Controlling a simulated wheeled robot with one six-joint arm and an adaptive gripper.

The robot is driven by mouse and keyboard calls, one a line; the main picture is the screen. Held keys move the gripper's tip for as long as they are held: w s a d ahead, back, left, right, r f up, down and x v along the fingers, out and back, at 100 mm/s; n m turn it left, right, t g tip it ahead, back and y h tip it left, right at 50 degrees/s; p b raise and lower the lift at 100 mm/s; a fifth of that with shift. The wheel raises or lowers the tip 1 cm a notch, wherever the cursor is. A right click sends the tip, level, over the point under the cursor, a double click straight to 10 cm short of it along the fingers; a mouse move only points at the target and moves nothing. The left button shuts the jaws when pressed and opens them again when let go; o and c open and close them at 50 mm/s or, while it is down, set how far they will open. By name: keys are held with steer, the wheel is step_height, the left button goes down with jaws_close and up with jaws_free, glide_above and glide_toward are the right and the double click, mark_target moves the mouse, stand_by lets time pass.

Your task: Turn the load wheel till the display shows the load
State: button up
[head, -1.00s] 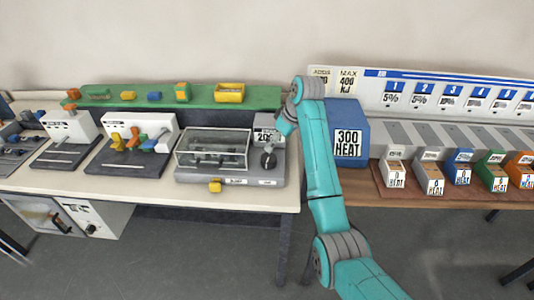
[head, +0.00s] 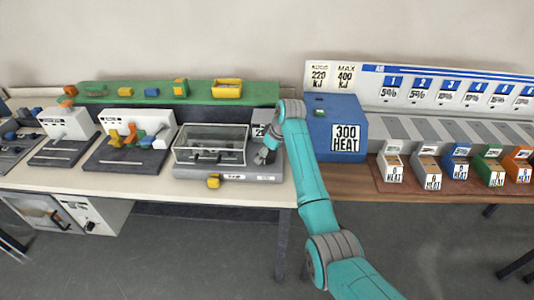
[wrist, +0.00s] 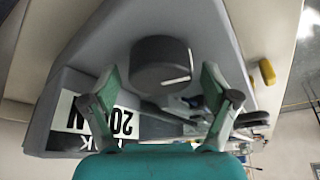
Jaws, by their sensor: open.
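The load wheel (wrist: 162,65) is a dark round knob with a white line on its face. In the wrist view it lies between and just beyond the two fingers of my gripper (wrist: 162,82), which is open; I cannot tell whether they touch it. A white plate reading 200 N (wrist: 125,122) appears upside down in the wrist view. In the head view my arm hides most of that plate (head: 258,130).
A clear guard box (head: 211,144) stands left of my gripper, with a yellow knob (head: 213,181) on the machine's front. A blue box reading 300 HEAT (head: 320,135) stands close on the right. Other machines (head: 136,152) fill the bench further left.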

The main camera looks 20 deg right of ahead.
steer(key=c, duration=1.1)
steer(key=shift+m+h, duration=0.4)
steer(key=shift+m, duration=0.5)
steer(key=shift+c, duration=0.3)
steer(key=o, duration=1.2)
steer(key=shift+c, duration=0.2)
steer(key=shift+r, duration=0.1)
steer(key=v, duration=1.1)
steer(key=shift+s+r, duration=0.25)
steer(key=shift+r, duration=0.05)
steer(key=shift+d, duration=0.1)
